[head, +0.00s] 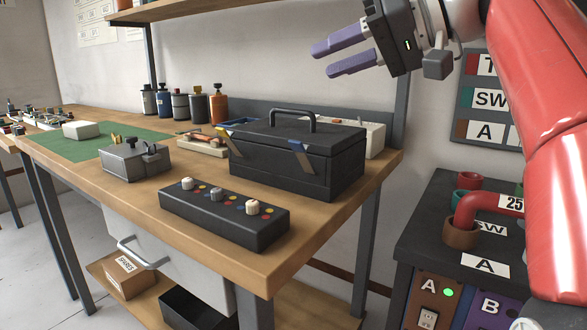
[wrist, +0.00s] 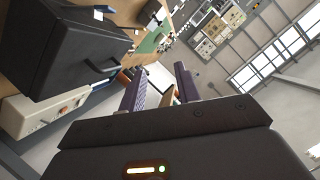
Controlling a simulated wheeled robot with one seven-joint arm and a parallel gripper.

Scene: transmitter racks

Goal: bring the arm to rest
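My gripper (head: 343,57) is up in the air above the back right of the workbench, at the top of the head view. Its two purple fingers point left and stand apart with nothing between them. In the wrist view the open fingers (wrist: 161,92) show at the middle, with clear space between them. My red arm comes down the right side of the head view. The gripper touches nothing that I can see.
A black toolbox (head: 297,163) stands on the workbench (head: 137,201) below the gripper. A black box with knobs (head: 222,214) lies at the front edge. A dark cabinet (head: 440,215) with a red handle piece stands at right, close to my arm. A shelf (head: 170,10) hangs at upper left.

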